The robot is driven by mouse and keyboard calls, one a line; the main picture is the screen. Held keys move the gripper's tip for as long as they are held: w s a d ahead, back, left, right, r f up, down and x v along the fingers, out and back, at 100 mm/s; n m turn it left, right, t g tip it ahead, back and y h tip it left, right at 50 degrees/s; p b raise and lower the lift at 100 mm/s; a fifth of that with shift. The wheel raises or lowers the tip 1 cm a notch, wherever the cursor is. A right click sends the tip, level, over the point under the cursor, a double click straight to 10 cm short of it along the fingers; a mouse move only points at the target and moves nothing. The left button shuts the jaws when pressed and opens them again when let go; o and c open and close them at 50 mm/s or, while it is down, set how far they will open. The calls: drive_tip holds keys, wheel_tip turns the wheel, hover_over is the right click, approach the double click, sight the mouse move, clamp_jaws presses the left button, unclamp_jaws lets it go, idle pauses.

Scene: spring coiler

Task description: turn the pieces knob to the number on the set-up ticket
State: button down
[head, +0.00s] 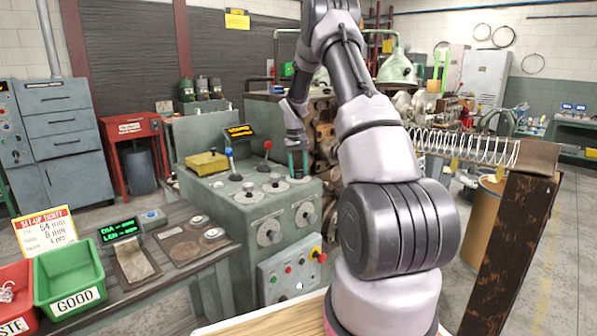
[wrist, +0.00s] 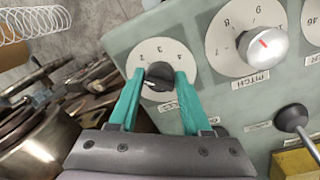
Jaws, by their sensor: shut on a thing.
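The set-up ticket (head: 45,232) stands at the left in the head view; its last line reads 4 pcs. In the wrist view the pieces knob (wrist: 158,77) is a black knob on a pale numbered dial (wrist: 145,49). My gripper (wrist: 160,80) has its two teal fingers shut on the knob, one on each side. In the head view my gripper (head: 297,164) reaches down to the back right of the console top, and its fingers largely hide the knob. The knob's pointer is too unclear to read a setting, and the fingers cover part of the dial.
The pitch dial (wrist: 246,42) with its silver knob sits beside the pieces dial. A lever (wrist: 292,118) stands close by in the wrist view. A coiled spring (head: 470,146) extends right.

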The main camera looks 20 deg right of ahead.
drive_tip(key=m, duration=0.6)
drive_tip(key=shift+w+a+m, duration=0.1)
drive_tip(key=shift+a+m, duration=0.1)
drive_tip(key=shift+m, duration=0.1)
drive_tip(key=m, duration=0.5)
drive_tip(key=shift+w+g+y, duration=0.1)
drive_tip(key=shift+g+y, duration=0.2)
drive_tip(key=m, duration=0.5)
drive_tip(key=shift+w+m, duration=0.1)
drive_tip(key=shift+m, duration=0.3)
drive_tip(key=m, duration=0.5)
drive_tip(key=shift+w+d+r+m+y, duration=0.1)
drive_tip(key=shift+d+m+y, duration=0.1)
drive_tip(key=shift+m+y, duration=0.15)
drive_tip(key=shift+c, duration=1.9)
unclamp_jaws()
